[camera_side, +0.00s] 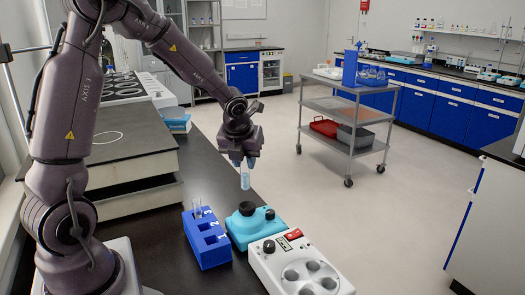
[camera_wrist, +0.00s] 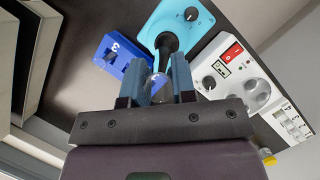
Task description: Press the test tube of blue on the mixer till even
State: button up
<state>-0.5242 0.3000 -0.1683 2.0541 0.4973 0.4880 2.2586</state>
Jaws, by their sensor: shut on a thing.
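My gripper (camera_side: 244,161) is shut on a test tube (camera_side: 245,180) with bluish contents and holds it upright in the air. In the wrist view the tube (camera_wrist: 160,88) sits between the two fingers of the gripper (camera_wrist: 158,82). The mixer (camera_side: 254,225) is a turquoise unit with a black cup on top. It stands on the dark bench below the tube, and the tube is clear of it. In the wrist view the mixer (camera_wrist: 185,18) lies just beyond the fingertips, its black cup partly behind the tube.
A blue numbered rack (camera_side: 207,240) with a clear tube (camera_side: 198,208) in it stands left of the mixer. A white device (camera_side: 300,268) with a red switch and round wells stands at front right. The dark bench (camera_side: 205,165) is bare behind the rack.

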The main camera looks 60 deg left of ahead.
aim_at(246, 181)
jog(key=shift+f, duration=0.15)
jog(key=shift+w+f, duration=0.1)
jog(key=shift+f, duration=1.8)
jog(key=shift+d+f, duration=0.1)
jog(key=shift+f, duration=1.05)
dwell(3.8)
jog(key=shift+r, duration=3.05)
